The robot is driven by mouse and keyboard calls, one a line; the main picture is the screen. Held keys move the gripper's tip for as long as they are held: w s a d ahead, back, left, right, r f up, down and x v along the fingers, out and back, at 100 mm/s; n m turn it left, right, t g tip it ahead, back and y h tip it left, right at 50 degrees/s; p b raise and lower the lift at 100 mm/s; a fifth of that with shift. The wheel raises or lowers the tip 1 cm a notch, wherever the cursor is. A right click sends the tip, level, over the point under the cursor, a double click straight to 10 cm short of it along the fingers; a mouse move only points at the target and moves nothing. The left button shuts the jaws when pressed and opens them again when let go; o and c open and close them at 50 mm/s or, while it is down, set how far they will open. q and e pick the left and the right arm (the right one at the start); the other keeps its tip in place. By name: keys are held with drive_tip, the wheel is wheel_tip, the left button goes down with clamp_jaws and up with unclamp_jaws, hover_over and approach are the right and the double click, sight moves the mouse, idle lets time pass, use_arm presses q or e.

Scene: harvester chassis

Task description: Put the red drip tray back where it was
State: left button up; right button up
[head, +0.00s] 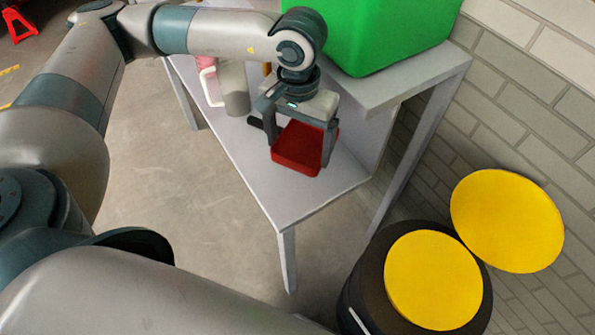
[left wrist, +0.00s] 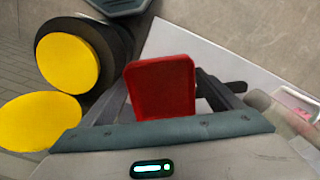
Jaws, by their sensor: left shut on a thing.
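The red drip tray (head: 297,148) is a shallow red box at the grey table's near end in the head view. My left gripper (head: 298,152) reaches down over it, with one finger on each side of the tray. It is shut on the tray. In the left wrist view the red tray (left wrist: 161,87) shows between the two fingers of my left gripper (left wrist: 165,95). I cannot tell whether the tray touches the tabletop or hangs just above it. My right gripper is not in view.
The grey table (head: 310,205) has a raised shelf (head: 400,82) bearing a green crate (head: 375,35). A grey jug (head: 233,88) and a pink-and-white item (head: 210,82) stand behind the gripper. A dark drum with a yellow top (head: 433,280) stands at the lower right; another yellow disc (head: 507,220) is beside it.

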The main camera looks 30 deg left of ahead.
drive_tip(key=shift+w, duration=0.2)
use_arm(q)
drive_tip(key=shift+s+f, duration=0.1)
drive_tip(key=shift+s+a+f+n, duration=0.15)
drive_tip(key=shift+s+f+n, duration=0.15)
drive_tip(key=shift+f, duration=0.1)
drive_tip(key=s+a+f+n+p, duration=0.2)
drive_tip(key=s+a+f+n, duration=0.6)
drive_tip(key=s+a+n, duration=0.2)
drive_tip(key=shift+s+f+n, duration=0.25)
drive_tip(key=shift+s+n, duration=0.45)
drive_tip(key=shift+s, duration=0.25)
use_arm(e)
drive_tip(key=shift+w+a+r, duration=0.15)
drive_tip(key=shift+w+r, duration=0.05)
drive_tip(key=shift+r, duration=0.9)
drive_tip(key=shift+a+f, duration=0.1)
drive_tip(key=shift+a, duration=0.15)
